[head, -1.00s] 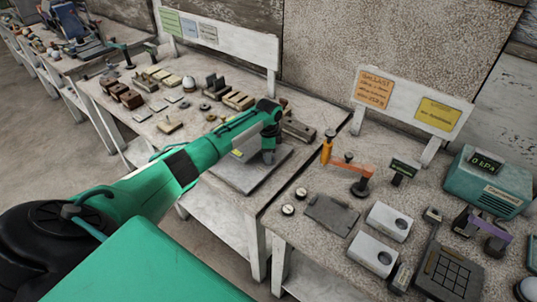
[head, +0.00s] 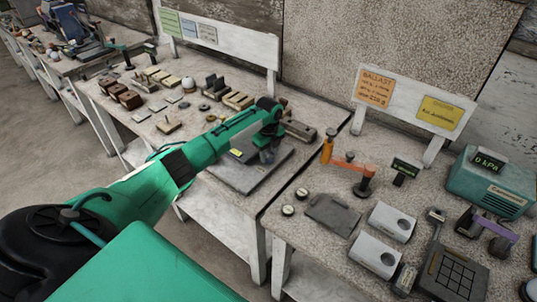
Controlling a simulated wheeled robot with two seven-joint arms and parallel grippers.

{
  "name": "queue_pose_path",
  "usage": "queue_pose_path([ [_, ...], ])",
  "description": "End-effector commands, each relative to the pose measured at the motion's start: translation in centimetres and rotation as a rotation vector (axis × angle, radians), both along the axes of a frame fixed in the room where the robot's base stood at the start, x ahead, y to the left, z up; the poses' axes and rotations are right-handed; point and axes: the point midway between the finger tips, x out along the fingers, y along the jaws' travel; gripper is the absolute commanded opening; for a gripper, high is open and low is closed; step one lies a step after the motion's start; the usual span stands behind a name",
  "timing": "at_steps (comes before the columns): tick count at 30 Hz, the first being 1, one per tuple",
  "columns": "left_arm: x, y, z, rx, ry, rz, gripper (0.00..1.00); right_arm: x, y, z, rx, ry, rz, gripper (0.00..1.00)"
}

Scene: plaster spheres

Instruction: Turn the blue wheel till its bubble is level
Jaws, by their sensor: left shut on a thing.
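A flat grey plate (head: 235,178) lies at the near right corner of the middle bench. A small yellow-green patch (head: 237,153) shows on it, too small to read as a bubble. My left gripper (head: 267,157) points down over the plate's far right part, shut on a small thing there. That thing sits where the blue wheel would be, but the fingers and wrist mostly cover it, and I cannot make out its colour or the bubble. My right gripper is not in view.
The middle bench (head: 300,158) holds several blocks behind and left of the plate. On the right bench stand an orange-armed stand (head: 350,165), grey boxes (head: 392,222), a dark slab (head: 332,215) and a teal gauge box (head: 492,182) reading 0 kPa. A gap separates the benches.

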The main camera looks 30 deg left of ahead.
Motion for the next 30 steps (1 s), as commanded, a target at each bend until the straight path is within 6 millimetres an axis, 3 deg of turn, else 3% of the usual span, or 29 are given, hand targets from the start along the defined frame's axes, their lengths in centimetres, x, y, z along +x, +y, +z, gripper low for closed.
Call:
queue_pose_path([
  [10,0.06,-0.03,0.06,0.0,-0.001,-0.108,0.15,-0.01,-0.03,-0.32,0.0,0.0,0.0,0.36],
  [24,0.06,-0.02,0.08,0.0,-0.001,-0.119,0.15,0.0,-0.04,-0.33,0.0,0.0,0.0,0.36],
  [25,0.06,-0.02,0.08,0.0,-0.001,-0.119,0.43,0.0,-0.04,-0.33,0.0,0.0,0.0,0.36],
  [27,0.06,-0.02,0.08,0.0,-0.001,-0.119,0.57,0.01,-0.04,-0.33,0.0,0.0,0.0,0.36],
  [30,0.04,-0.01,0.06,0.0,-0.001,-0.119,0.59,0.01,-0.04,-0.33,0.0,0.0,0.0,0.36],
])
